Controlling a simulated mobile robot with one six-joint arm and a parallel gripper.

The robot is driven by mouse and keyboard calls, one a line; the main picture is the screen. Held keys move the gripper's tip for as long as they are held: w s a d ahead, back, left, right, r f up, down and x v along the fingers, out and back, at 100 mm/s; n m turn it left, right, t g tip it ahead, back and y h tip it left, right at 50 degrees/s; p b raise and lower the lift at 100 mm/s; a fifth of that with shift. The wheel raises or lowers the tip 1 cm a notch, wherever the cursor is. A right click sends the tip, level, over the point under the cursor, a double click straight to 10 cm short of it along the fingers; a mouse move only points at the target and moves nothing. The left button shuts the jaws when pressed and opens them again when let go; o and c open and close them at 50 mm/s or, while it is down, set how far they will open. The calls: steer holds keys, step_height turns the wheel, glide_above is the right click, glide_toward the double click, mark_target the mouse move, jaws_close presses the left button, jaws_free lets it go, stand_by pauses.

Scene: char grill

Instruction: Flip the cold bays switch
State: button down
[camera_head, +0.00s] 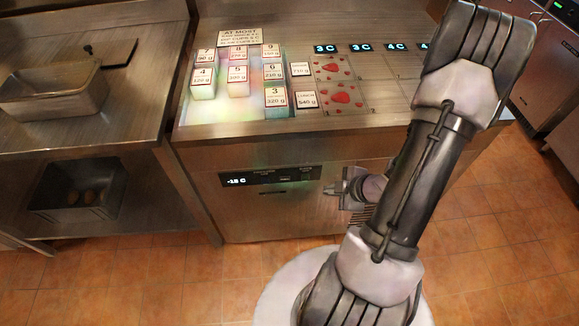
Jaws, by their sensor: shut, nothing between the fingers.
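A dark control panel (262,179) is set in the steel front of the counter. Its lit display (236,181) reads -15 C. Small labels and what may be switches sit in the middle and right of the panel, too small to tell apart or to read their positions. My gripper (329,188) is at the panel's lower right, in front of the counter front, pointing left. It is shut and empty. I cannot tell whether it touches the panel. My arm comes down across the right of the view and hides the counter front behind it.
On the counter top stand numbered, weight-labelled blocks (275,97), a sign (238,38) and bays with red pieces (340,97). Blue displays (325,48) line the back. A steel table (120,140) at left holds a pan (55,95). Tiled floor (485,240) is open at right.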

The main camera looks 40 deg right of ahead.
steer(key=shift+a+f, duration=0.2)
steer(key=shift+a, duration=0.05)
steer(key=b, duration=0.6)
glide_toward(305, 178)
steer(key=s+x, duration=0.1)
steer(key=x, duration=0.5)
steer(key=shift+w+a+f, duration=0.3)
